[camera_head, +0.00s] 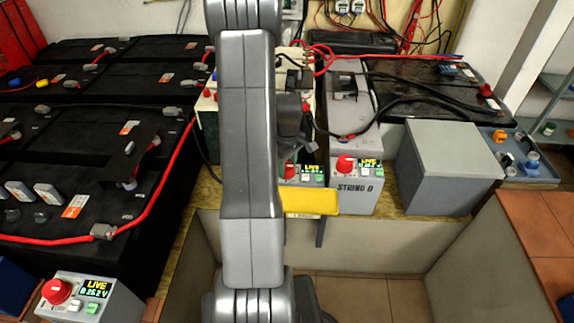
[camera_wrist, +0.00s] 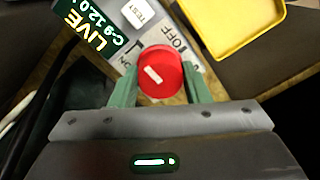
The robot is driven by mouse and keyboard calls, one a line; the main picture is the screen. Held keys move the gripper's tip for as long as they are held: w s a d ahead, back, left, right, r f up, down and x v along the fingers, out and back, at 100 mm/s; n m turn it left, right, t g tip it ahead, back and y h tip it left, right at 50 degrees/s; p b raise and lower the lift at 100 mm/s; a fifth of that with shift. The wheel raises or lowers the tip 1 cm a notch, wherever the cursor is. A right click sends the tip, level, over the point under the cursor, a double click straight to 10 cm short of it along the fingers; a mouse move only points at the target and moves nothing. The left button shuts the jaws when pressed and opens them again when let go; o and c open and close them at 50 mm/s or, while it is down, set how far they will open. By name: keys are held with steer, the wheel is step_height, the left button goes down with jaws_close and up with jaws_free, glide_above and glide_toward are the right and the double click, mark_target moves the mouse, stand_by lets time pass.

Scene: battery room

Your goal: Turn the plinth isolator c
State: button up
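The isolator C box (camera_wrist: 118,22) shows in the wrist view, with a lit green display reading LIVE and C:9 12.0, a white TEST button and an OFF label. Its round red knob (camera_wrist: 162,62) bears a short white mark, tilted in the picture. My gripper (camera_wrist: 161,85) has one green finger on each side of the knob, both appearing to touch it.
A yellow tray (camera_head: 312,202) sits just in front of isolator C, also in the wrist view (camera_wrist: 232,22). A grey box (camera_head: 447,150) and black batteries (camera_head: 60,190) flank the arm.

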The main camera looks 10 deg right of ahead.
steer(key=shift+c, duration=1.4)
steer(key=m, duration=0.8)
steer(key=shift+m, duration=0.3)
steer(key=m, duration=0.9)
steer(key=shift+t, duration=0.3)
steer(key=shift+m, duration=0.3)
steer(key=o, duration=1)
steer(key=shift+c, duration=0.2)
